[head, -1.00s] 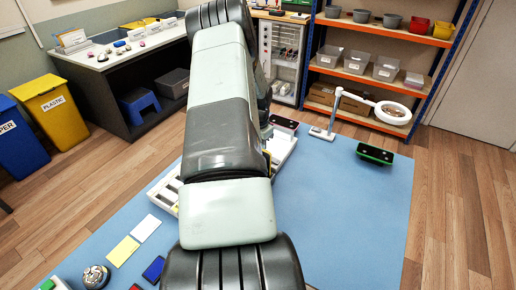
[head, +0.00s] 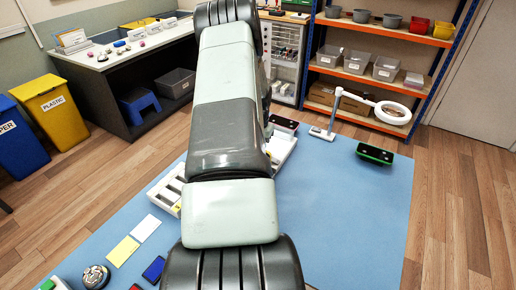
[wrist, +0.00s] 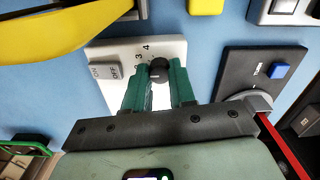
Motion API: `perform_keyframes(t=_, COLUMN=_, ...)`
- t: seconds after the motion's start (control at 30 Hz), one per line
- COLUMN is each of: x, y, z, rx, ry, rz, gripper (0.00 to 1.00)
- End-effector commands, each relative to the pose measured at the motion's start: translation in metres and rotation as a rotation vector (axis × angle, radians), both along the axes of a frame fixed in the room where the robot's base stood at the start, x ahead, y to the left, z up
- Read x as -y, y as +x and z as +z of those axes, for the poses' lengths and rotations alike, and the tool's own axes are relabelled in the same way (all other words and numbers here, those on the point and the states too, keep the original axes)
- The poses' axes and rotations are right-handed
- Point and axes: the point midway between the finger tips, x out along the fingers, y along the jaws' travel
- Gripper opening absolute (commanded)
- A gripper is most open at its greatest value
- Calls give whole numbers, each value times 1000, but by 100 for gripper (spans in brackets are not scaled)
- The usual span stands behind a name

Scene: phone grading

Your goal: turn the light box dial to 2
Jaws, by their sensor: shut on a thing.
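In the wrist view a white panel (wrist: 95,52) carries a small dark round dial (wrist: 158,65). The numbers 3 and 4 show at the dial's upper left; other marks are too small or covered, and I cannot tell which number the dial points at. A grey ON/OFF switch (wrist: 105,72) sits on the panel left of the dial. My gripper (wrist: 158,76) has its green fingers on either side of the dial and is shut on it. In the head view my arm hides the gripper and the dial.
In the wrist view a dark panel with a blue button (wrist: 281,71) and grey knob lies close at the right. A yellow object (wrist: 70,35) is at the upper left.

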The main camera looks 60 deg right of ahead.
Motion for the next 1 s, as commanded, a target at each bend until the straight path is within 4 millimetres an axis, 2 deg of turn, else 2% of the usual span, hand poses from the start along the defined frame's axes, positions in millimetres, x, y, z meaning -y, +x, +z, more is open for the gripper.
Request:
perform_keyframes(t=0.03, x=0, y=0, z=1, rx=1, ry=-1, rz=0, gripper=0)
perform_keyframes(t=0.07, x=0, y=0, z=1, rx=1, ry=-1, rz=0, gripper=28)
perform_keyframes(t=0.2, x=0, y=0, z=1, rx=1, ry=-1, rz=-1, gripper=49)
perform_keyframes(t=0.57, x=1, y=0, z=5, rx=1, ry=-2, rz=-1, gripper=50)
perform_keyframes(t=0.67, x=1, y=1, z=18, rx=1, ry=-3, rz=-1, gripper=50)
perform_keyframes(t=1.0, x=1, y=1, z=85, rx=2, ry=-4, rz=0, gripper=50)
